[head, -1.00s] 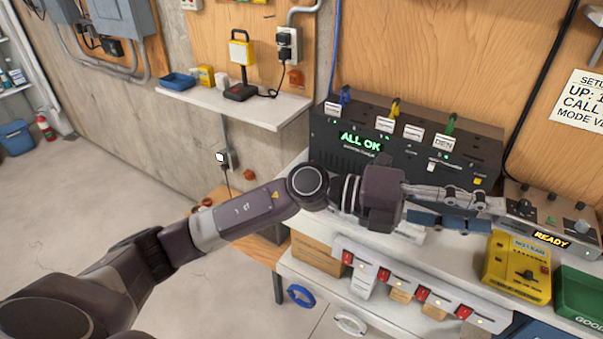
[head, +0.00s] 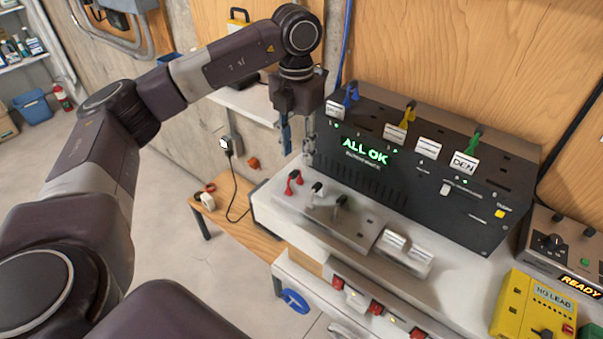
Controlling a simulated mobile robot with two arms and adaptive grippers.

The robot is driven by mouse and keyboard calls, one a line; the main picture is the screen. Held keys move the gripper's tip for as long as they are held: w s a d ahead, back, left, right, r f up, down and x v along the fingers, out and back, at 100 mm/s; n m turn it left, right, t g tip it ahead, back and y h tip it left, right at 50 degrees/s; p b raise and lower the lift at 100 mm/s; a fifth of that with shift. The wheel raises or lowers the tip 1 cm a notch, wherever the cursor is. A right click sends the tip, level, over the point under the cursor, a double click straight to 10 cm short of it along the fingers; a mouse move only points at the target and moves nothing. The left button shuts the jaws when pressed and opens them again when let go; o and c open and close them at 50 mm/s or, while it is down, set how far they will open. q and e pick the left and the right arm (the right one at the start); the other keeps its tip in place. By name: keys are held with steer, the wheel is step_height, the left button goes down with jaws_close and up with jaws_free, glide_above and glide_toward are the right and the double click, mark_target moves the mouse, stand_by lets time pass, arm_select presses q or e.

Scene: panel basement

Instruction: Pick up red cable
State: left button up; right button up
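A small red cable plug (head: 294,182) stands at the left end of a metal holder (head: 347,228) on the white bench. Two black plugs stand beside it, one (head: 317,190) close to the red one and one (head: 341,203) further right. My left gripper (head: 297,148) points down above and behind the red plug, apart from it. Its two fingers are spread with nothing seen between them. My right gripper is out of view.
A black panel (head: 400,165) reading "ALL OK", with blue, yellow and green plugs on top, stands close right of my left gripper. White label blocks (head: 404,250) lie right of the holder. A yellow box (head: 530,305) stands further right.

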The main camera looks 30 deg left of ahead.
mark_target(295, 171)
arm_select(q)
steer(key=f+p, duration=0.1)
steer(key=s+f+p, duration=0.1)
steer(key=f, duration=0.1)
steer(key=shift+s+f, duration=0.15)
steer(key=shift+f, duration=0.15)
step_height(295, 171, down, 3)
steer(key=shift+r+p, duration=0.2)
steer(key=shift+p, duration=0.25)
steer(key=shift+w+f, duration=0.2)
steer(key=shift+f, duration=0.1)
steer(key=c, duration=0.9)
jaws_close()
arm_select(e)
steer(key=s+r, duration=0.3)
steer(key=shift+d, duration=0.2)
